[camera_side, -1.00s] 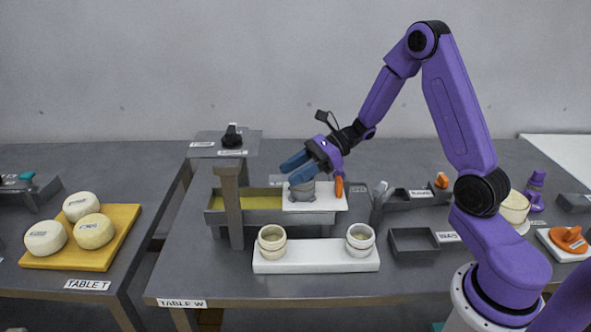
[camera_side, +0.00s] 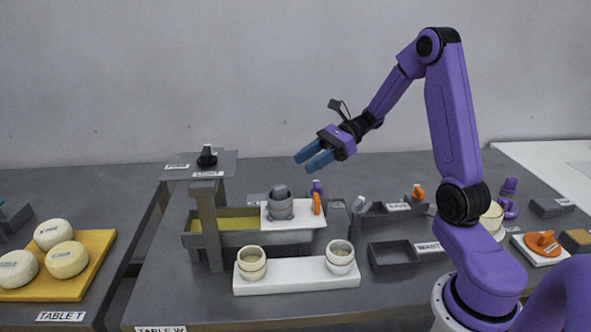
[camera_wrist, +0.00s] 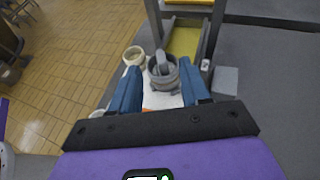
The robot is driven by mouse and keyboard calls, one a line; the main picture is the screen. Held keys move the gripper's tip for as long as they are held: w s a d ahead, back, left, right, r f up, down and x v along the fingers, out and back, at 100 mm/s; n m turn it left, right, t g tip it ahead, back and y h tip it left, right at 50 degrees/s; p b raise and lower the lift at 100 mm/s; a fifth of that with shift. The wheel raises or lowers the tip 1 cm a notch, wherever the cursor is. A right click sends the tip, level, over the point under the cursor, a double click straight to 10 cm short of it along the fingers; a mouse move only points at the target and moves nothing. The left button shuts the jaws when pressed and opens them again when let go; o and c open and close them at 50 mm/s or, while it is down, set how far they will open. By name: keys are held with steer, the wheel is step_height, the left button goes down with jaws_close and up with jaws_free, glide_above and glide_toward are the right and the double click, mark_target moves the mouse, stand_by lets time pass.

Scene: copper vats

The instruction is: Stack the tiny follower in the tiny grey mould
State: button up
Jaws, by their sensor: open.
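The tiny grey mould (camera_side: 279,211) stands upright on a white plate over the trough. It also shows in the wrist view (camera_wrist: 176,82), between and beyond my fingers. A grey follower (camera_side: 281,191) sits in the mould's mouth with its handle upward. In the wrist view, the follower's handle (camera_wrist: 162,63) is inside the ring. I cannot tell how deep or level the follower sits. My gripper (camera_side: 308,162) is open and empty, above and slightly right of the mould, touching neither.
Two cream moulds (camera_side: 251,265) (camera_side: 341,258) stand on a white board in front. An orange piece (camera_side: 317,205) is beside the grey mould. A dark empty tray (camera_side: 394,256) lies to the right.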

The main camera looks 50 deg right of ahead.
steer(key=s+a+f+n+g+h, duration=0.2)
steer(key=s+a+n+g+h, duration=0.2)
steer(key=s+a+n+g, duration=0.7)
steer(key=s+a+n+t+h, duration=0.1)
steer(key=s+n+t+h, duration=0.4)
steer(key=s+n, duration=1.1)
steer(key=n+h, duration=0.3)
steer(key=n, duration=0.5)
steer(key=shift+s+a+f+t, duration=0.3)
steer(key=shift+s+t, duration=0.05)
steer(key=shift+t, duration=0.05)
